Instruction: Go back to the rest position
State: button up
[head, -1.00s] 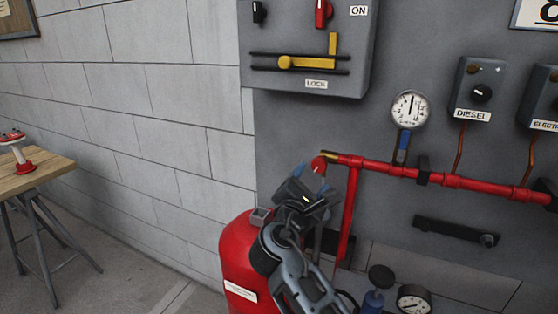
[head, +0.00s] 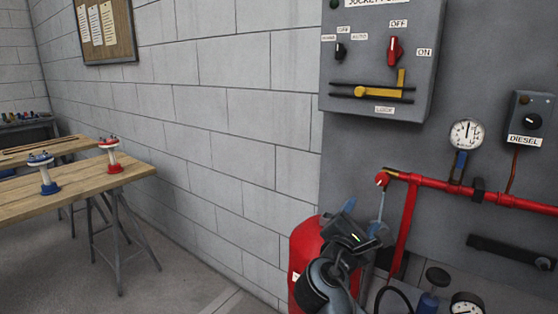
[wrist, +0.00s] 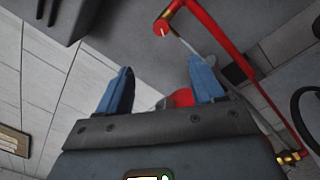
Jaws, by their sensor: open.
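My gripper (head: 358,217) is in the lower middle of the head view, in front of the red tank. In the wrist view its two blue fingers (wrist: 160,85) stand apart with nothing between them. The red pipe (head: 459,190) runs along the grey panel to the right of and above the gripper. In the wrist view this pipe (wrist: 222,40) passes beyond the right finger, apart from it. The red tank (head: 304,250) is partly hidden by my arm.
A grey control box (head: 378,70) with a yellow lock lever hangs above my arm. A gauge (head: 466,134) and a diesel switch box (head: 536,118) are on the panel. A wooden table (head: 85,190) with red and blue valve-like parts stands left. Floor between is clear.

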jog(key=s+a+f+m+g+y, duration=0.1)
jog(key=s+f+m+y, duration=0.15)
jog(key=s+f, duration=0.5)
jog(key=s+a+f+m+y, duration=0.1)
jog(key=s+f+y, duration=0.2)
jog(key=s+f, duration=0.45)
jog(key=s+f+m+y, duration=0.35)
jog(key=s+f, duration=0.35)
jog(key=s, duration=0.6)
jog(key=s+d+r+m+y, duration=0.1)
jog(key=s+d+r+m, duration=0.15)
jog(key=s+m, duration=0.9)
jog(key=s+d+r+m, duration=0.3)
jog(key=s+r, duration=0.8)
jog(key=s, duration=0.5)
jog(key=shift+s+d+r, duration=0.2)
jog(key=shift+r, duration=0.15)
